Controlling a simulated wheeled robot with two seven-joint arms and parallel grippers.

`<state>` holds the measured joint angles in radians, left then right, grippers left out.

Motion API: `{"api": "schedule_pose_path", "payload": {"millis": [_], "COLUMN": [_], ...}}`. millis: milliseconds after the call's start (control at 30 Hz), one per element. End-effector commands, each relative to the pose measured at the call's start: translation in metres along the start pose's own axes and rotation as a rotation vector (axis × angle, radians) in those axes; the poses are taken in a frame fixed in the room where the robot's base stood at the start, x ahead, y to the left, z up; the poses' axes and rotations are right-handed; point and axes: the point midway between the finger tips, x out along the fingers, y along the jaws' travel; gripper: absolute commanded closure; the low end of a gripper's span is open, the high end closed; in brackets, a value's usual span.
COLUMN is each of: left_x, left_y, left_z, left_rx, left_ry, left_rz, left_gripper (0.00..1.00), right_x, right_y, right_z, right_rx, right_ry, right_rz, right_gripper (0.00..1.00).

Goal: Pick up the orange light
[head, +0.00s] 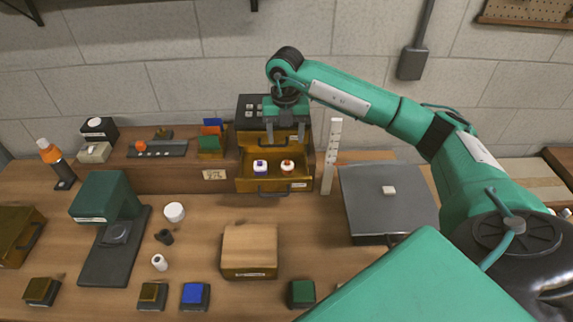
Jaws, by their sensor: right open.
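A small white piece with an orange-brown band, which looks like the orange light (287,167), sits in the open drawer (246,185) at the back middle. A similar white piece with a blue-purple band (261,167) sits to its left in the same drawer. My right gripper (285,136) is open and points down above the back of the drawer. It is above and behind the orange light in the picture, apart from it, with nothing visible between its fingers. My left gripper is not in view.
A white upright ruler (331,155) stands just right of the drawer. A dark flat box (388,203) is further right. A wooden block (249,248) lies in front. A green press (107,200) and an orange-topped bottle (51,155) are at left.

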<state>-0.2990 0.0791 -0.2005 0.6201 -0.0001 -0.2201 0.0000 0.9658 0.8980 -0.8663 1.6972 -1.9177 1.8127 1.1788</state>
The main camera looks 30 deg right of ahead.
Motion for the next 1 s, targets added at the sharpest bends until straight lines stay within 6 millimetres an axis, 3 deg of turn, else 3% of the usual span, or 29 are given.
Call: {"api": "schedule_pose_path", "payload": {"millis": [300,567,800,1000], "left_x": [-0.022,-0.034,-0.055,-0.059], "left_y": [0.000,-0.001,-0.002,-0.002], "left_z": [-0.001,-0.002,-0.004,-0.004], "left_rx": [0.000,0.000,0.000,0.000], "left_ry": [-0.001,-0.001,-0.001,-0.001], "left_rz": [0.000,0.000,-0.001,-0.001], "left_gripper": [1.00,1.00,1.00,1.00], "right_x": [0.053,0.068,0.097,0.112], "right_y": [0.000,-0.001,-0.004,-0.004], "right_z": [-0.001,0.000,0.001,0.002], "right_rx": [-0.002,-0.001,-0.002,-0.004], "right_ry": [0.004,0.004,0.006,0.002], "right_rz": [0.001,0.001,0.002,0.004], "right_gripper": [0.39,0.39,0.39,0.39]}}
